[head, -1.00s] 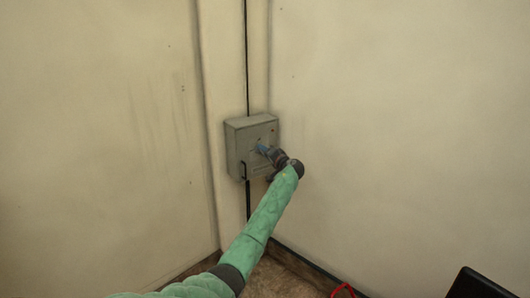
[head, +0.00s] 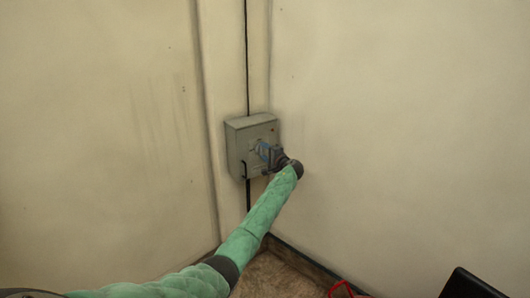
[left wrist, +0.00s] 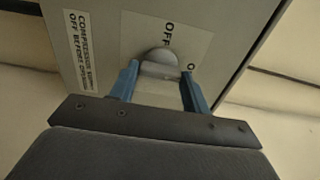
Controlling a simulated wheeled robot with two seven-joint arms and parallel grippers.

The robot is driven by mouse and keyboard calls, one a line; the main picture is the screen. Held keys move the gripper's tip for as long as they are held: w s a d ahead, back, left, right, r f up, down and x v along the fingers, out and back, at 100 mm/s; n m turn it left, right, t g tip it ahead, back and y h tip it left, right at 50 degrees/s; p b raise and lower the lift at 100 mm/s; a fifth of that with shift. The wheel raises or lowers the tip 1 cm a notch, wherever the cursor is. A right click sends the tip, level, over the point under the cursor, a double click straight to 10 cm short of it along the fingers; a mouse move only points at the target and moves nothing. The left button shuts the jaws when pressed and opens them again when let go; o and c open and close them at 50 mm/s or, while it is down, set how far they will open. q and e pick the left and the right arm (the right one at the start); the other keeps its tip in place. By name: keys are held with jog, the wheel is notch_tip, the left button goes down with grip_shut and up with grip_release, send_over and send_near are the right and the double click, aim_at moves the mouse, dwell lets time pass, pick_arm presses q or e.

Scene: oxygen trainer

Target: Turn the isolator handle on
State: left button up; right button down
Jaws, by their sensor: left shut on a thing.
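The isolator box (head: 237,135) is a grey enclosure on the wall by the corner. Its handle (left wrist: 160,72) shows in the left wrist view as a pale grey grip with a rounded end, in front of a white label reading "OFF". My left gripper (head: 264,152) is at the box's front face. Its two blue fingers are shut on the handle, one on each side, as the left wrist view (left wrist: 160,90) shows. In the head view the gripper mostly hides the handle. The handle's exact angle is hard to tell. My right gripper is out of view.
A second white label (left wrist: 82,50) with a printed warning is on the box face. A black cable (head: 247,60) runs down the wall into the box. A red object (head: 343,289) and a black object (head: 470,285) sit at the lower right. The wall around the box is clear.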

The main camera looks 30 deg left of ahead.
pick_arm(q)
jog(key=shift+d, duration=0.1)
jog(key=o, duration=1)
jog(key=shift+w, duration=0.15)
jog(key=shift+d, duration=0.1)
jog(key=b+v, duration=0.1)
jog(key=v, duration=0.6)
jog(key=shift+s+d, duration=0.2)
jog(key=shift+d, duration=0.05)
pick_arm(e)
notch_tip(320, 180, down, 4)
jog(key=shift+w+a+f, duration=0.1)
